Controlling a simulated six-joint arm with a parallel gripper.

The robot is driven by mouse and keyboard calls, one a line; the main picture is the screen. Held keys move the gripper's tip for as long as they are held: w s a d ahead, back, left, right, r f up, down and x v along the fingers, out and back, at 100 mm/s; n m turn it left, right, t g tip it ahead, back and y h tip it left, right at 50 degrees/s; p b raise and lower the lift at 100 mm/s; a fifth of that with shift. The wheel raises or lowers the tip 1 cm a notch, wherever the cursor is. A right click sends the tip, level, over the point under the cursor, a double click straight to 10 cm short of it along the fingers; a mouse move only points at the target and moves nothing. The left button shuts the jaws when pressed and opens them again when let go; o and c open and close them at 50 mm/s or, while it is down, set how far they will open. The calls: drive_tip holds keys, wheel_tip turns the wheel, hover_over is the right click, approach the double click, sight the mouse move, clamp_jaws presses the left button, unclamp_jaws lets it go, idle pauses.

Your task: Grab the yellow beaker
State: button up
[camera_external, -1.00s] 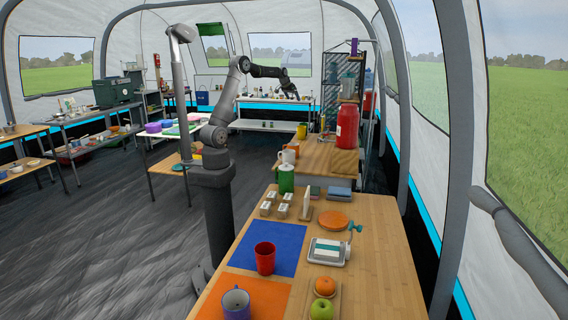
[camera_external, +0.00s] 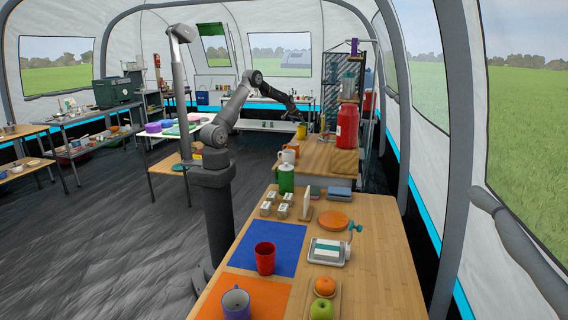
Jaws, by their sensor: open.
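The yellow beaker (camera_external: 301,131) stands upright at the far left corner of the wooden counter (camera_external: 318,152). My gripper (camera_external: 297,119) points down and hangs close to the beaker, just above and slightly left of its rim in the picture. It is open and holds nothing that I can see. The gripper is small and dark here, so I cannot tell whether it touches the beaker.
A white mug (camera_external: 288,156) and a green canister (camera_external: 286,179) stand nearer on this side. A large red container (camera_external: 347,129) stands to the right of the beaker.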

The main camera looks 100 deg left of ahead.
sight(301, 133)
drive_tip(key=shift+x, duration=3.2)
drive_tip(key=shift+w+r, duration=0.1)
drive_tip(key=shift+w, duration=0.05)
drive_tip(key=c, duration=1.3)
